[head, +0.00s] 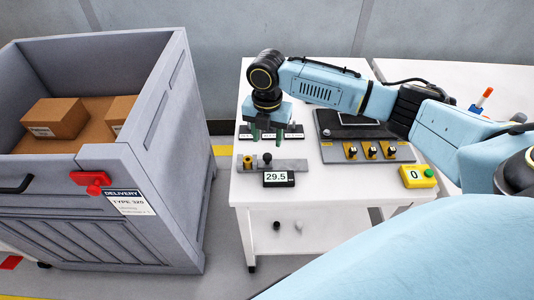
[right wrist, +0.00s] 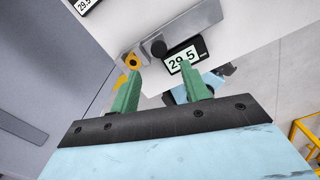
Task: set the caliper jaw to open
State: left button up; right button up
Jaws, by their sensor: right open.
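The caliper is a grey bar (head: 290,164) lying near the front left of the white table, with a black display (head: 277,179) reading 29.5. A dark round knob (head: 267,158) stands on the bar, and a yellowish part (head: 247,161) sits at its left end. The bar (right wrist: 190,27), dark knob (right wrist: 158,48) and display (right wrist: 184,60) also show in the right wrist view. My right gripper (head: 266,136) has green fingers pointing down, behind the caliper in the head view. It is open and empty (right wrist: 161,80). My left gripper is out of view.
Black displays (head: 294,131) stand behind the gripper. A tall grey crate (head: 170,100) holding cardboard boxes (head: 55,118) stands left of the table.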

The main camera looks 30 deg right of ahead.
aim_at(267, 157)
notch_tip(267, 157, down, 6)
jog(key=shift+b, duration=0.45)
jog(key=shift+f, duration=0.5)
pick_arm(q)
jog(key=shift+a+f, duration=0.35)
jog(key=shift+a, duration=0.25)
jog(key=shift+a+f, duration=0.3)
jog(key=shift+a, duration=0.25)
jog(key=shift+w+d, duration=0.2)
pick_arm(e)
grip_shut()
